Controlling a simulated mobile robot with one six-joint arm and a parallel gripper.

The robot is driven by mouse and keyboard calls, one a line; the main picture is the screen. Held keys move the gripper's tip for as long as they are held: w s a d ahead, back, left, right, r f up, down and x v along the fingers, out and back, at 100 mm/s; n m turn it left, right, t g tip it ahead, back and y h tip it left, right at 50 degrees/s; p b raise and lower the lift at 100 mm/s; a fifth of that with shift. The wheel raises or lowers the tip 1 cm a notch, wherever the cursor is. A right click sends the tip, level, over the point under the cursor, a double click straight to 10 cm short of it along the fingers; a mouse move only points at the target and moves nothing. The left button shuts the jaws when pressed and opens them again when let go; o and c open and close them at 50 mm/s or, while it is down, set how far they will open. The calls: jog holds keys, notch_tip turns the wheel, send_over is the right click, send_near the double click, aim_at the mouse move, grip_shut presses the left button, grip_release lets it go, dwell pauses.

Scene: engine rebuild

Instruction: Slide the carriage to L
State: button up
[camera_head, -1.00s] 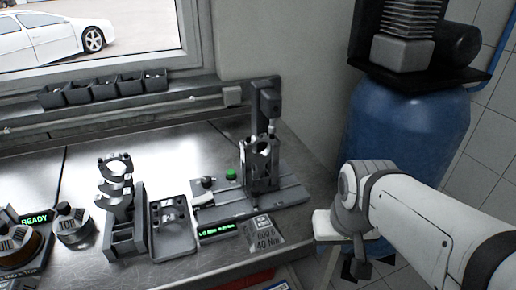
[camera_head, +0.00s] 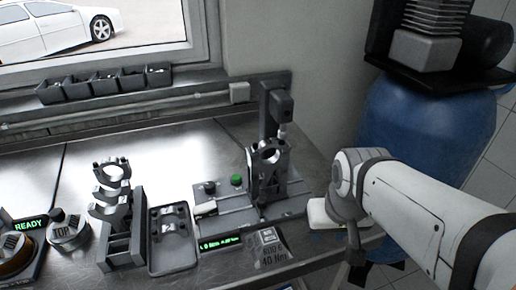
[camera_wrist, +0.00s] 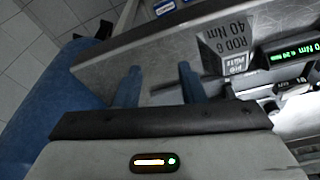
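A grey fixture (camera_head: 240,212) with a rail-like base stands at the right end of the steel bench. An upright block holding a connecting rod (camera_head: 268,172) stands on its right part, under a dark post; this looks like the carriage. I cannot make out an L mark. In the wrist view my gripper (camera_wrist: 158,85) has its two bluish fingers apart with nothing between them. It points at the bench's front edge, near the "ROD 6 40 Nm" sign (camera_wrist: 228,45). In the head view my arm is right of the fixture, apart from it; the fingers are not clearly visible.
A green button (camera_head: 236,180) and a lit torque display (camera_head: 220,243) belong to the fixture. A grey tray (camera_head: 172,240) and a rod stand (camera_head: 118,225) are to its left. A blue tank (camera_head: 425,130) stands behind my arm. Bare bench lies behind the tray.

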jog(key=shift+o, duration=1)
jog(key=shift+w+a+r, duration=0.1)
jog(key=shift+a+r, duration=0.05)
notch_tip(320, 180, up, 6)
jog(key=f+m+g+p, duration=0.1)
jog(key=m+g+p, duration=0.2)
jog(key=m, duration=0.2)
send_over(262, 199)
jog(key=shift+d+r, duration=0.25)
jog(key=shift+d, duration=0.05)
jog(key=shift+a+m, duration=0.3)
jog(key=shift+f, duration=0.4)
notch_tip(262, 199, down, 7)
jog(key=shift+r, duration=0.1)
jog(key=shift+c, duration=0.4)
grip_shut()
